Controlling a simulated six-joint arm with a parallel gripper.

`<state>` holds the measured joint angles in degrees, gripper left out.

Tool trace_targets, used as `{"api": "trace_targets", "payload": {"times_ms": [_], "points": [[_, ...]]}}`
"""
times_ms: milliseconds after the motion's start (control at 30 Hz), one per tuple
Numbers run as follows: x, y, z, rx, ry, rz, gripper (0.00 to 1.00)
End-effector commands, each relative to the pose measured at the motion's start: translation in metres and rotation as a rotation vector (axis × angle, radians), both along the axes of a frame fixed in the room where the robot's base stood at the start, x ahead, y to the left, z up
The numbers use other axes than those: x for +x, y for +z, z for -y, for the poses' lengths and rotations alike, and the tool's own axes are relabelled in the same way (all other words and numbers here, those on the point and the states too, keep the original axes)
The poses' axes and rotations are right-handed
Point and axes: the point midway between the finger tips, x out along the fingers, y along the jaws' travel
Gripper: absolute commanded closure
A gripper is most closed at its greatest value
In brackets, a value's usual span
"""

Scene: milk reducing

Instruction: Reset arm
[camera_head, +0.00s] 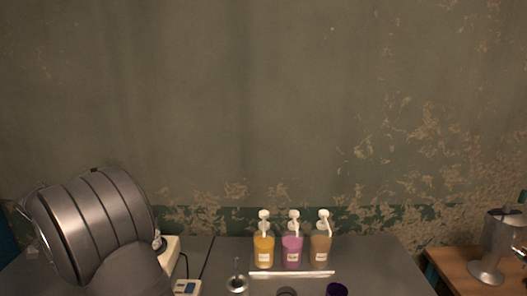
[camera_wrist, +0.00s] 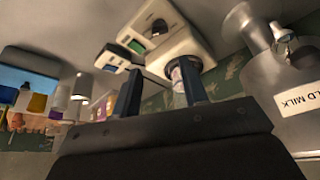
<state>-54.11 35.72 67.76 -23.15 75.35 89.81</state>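My gripper (camera_wrist: 160,72) shows in the wrist view, with its two dark fingers standing well apart. Nothing is held between them. In the head view my arm fills the lower left, and the gripper itself is not visible there. A metal container with a label ending in "LD MILK" (camera_wrist: 298,101) is at the right of the wrist view. A white machine (camera_wrist: 190,42) is beyond the fingers, with a small round item below it near the right finger. The white machine also shows in the head view (camera_head: 172,250), partly hidden by my arm.
Yellow (camera_head: 264,250), purple (camera_head: 292,252) and brown (camera_head: 320,250) pump bottles stand on the grey table (camera_head: 385,270). A cup (camera_head: 237,285) with a utensil and a dark purple cup (camera_head: 337,289) are at the front. A metal vessel (camera_head: 497,240) is on the wooden table (camera_head: 455,268).

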Motion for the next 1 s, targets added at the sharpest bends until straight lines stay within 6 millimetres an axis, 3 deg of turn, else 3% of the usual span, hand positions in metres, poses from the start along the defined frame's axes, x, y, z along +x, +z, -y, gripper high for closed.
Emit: {"api": "trace_targets", "payload": {"times_ms": [100, 1000], "points": [[-0.009, 0.024, -0.006, 0.003, 0.002, 0.001, 0.6], [0.051, -0.141, 0.03, 0.0, 0.017, 0.0, 0.6]]}}
